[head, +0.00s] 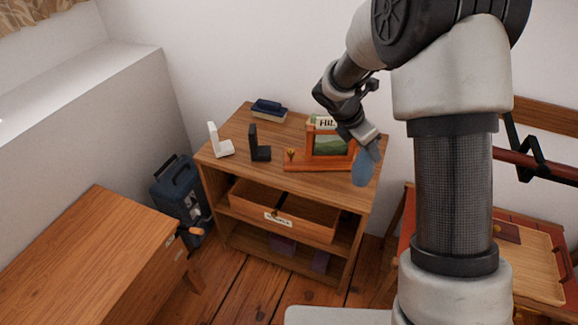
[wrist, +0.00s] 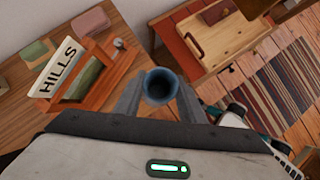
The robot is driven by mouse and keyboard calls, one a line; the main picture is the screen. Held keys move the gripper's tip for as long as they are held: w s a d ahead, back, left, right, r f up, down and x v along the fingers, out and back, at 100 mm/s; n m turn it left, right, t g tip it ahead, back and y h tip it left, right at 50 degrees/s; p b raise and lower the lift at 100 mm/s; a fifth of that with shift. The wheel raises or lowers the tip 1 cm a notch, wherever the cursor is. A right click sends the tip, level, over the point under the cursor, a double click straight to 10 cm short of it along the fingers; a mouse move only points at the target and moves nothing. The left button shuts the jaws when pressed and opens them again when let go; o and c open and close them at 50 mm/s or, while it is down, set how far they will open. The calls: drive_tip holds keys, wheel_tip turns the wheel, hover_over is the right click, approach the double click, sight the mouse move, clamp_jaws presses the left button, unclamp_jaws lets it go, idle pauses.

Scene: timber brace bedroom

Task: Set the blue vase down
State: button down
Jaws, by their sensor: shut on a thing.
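The blue vase (head: 363,168) hangs from my gripper (head: 371,147) in the head view, at the right front corner of the wooden shelf unit (head: 240,168). In the wrist view the vase (wrist: 160,86) shows its round open mouth between the two fingers of my gripper (wrist: 160,98), which is shut on it. The vase overlaps the shelf's right edge in the picture; I cannot tell whether its base touches anything. The lower part of the vase is hidden in the wrist view.
On the shelf top stand an orange frame marked HILLS (head: 331,143), a black bookend (head: 259,145), a white bookend (head: 219,141) and stacked books (head: 269,110). The front left of the top is bare. A tray (head: 535,270) lies on a low table at right.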

sight(357, 163)
drive_tip(key=n, duration=0.1)
drive_tip(key=w+a+r+n+t+y+b, duration=0.1)
drive_tip(key=w+n, duration=0.1)
drive_tip(key=n, duration=0.1)
drive_tip(key=shift+w+a+r+t+y, duration=0.1)
drive_tip(key=shift+a+r+t+y, duration=0.05)
drive_tip(key=shift+r+t+y, duration=0.2)
drive_tip(key=shift+w+a+f+n+b, duration=0.1)
drive_tip(key=shift+n+b, duration=0.2)
wheel_tip(357, 163, down, 10)
drive_tip(key=b, duration=0.3)
drive_tip(key=shift+r+b, duration=0.2)
drive_tip(key=shift+b, duration=0.1)
drive_tip(key=c, duration=1.2)
unclamp_jaws()
drive_tip(key=shift+o, duration=0.2)
